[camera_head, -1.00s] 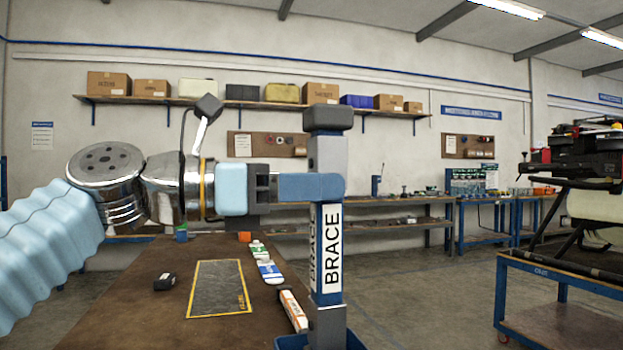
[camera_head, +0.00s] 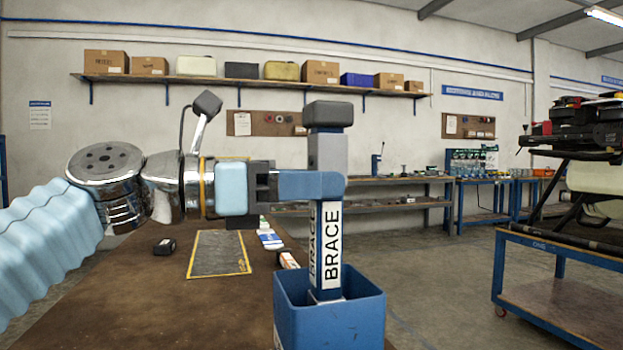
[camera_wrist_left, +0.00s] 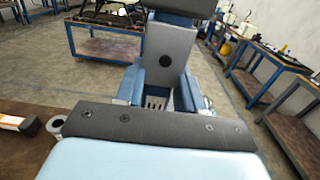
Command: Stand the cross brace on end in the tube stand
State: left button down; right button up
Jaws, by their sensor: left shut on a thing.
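The cross brace (camera_head: 330,240) is a long upright bar with a blue body, grey sections, a dark cap on top and a white BRACE label. My left gripper (camera_head: 312,185) is shut around its upper part; in the left wrist view its blue fingers lie either side of the grey bar (camera_wrist_left: 172,55). The tube stand (camera_head: 335,322) is a blue open-topped box at the near right edge of the brown table. The brace's lower end is within the stand's opening in the head view. The front wall hides its bottom, so I cannot tell whether it touches the floor. My right gripper is out of view.
The brown table (camera_head: 150,300) carries a dark mat (camera_head: 218,255), a small black object (camera_head: 164,246) and flat items behind the brace. Its near left is clear. A blue cart (camera_head: 560,295) bearing the drone stands apart at the right, across open floor.

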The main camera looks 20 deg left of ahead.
pick_arm(q)
jog(key=shift+f, duration=0.15)
jog(key=c, duration=0.6)
grip_release()
jog(key=v, duration=1.4)
jog(key=shift+d+f, duration=0.1)
